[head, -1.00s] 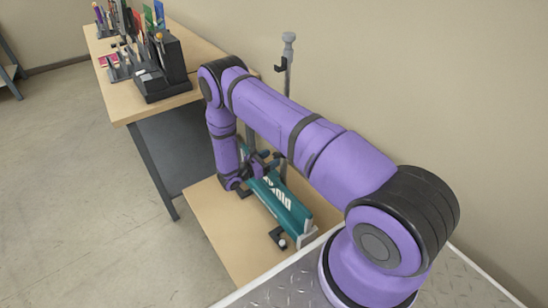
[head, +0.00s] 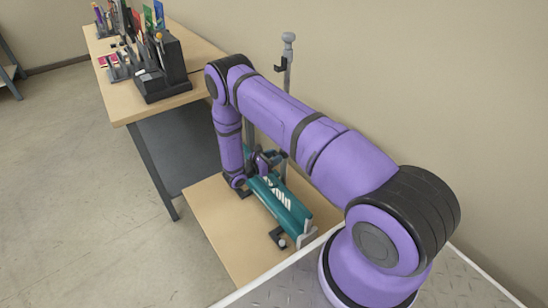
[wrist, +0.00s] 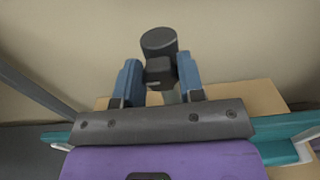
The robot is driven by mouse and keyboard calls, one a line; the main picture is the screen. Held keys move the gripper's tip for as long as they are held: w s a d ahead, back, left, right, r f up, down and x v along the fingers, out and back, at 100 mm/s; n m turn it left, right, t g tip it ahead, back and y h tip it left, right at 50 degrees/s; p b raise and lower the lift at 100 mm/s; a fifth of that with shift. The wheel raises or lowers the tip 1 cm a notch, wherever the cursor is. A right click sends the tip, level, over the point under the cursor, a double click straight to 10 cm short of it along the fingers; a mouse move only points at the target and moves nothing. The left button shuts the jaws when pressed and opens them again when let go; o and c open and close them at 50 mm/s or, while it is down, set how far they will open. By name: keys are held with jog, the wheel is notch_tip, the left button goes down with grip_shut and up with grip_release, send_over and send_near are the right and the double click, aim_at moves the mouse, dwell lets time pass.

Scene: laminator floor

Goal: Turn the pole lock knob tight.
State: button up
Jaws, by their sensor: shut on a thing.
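A dark knob (wrist: 159,44) with a blocky stem stands between the two blue fingers of my gripper (wrist: 158,74) in the wrist view. My gripper is shut on it. In the head view my gripper (head: 264,163) is low beside the grey pole, above the teal base, and the knob cannot be made out clearly there. The grey pole (head: 287,78) stands upright with a rounded top and a small black hook. Its lower part is partly hidden by my arm. The teal base (head: 285,207) with white lettering lies at the pole's foot; it also shows in the wrist view (wrist: 275,128).
The base lies on a low wooden top (head: 222,222) with a small black foot (head: 279,238) beside it. A higher wooden table (head: 190,42) with dark organizers (head: 160,70) stands at the back left. A beige wall is close behind the pole. The floor at left is clear.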

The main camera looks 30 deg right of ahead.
jog(key=shift+m, duration=0.3)
jog(key=m, duration=0.3)
jog(key=shift+a+m, duration=0.1)
jog(key=shift+m, duration=0.3)
jog(key=m, duration=0.4)
jog(key=shift+m, duration=0.3)
jog(key=m, duration=0.4)
jog(key=shift+s+f, duration=0.1)
jog(key=m, duration=0.4)
jog(key=shift+m, duration=0.3)
jog(key=o, duration=0.9)
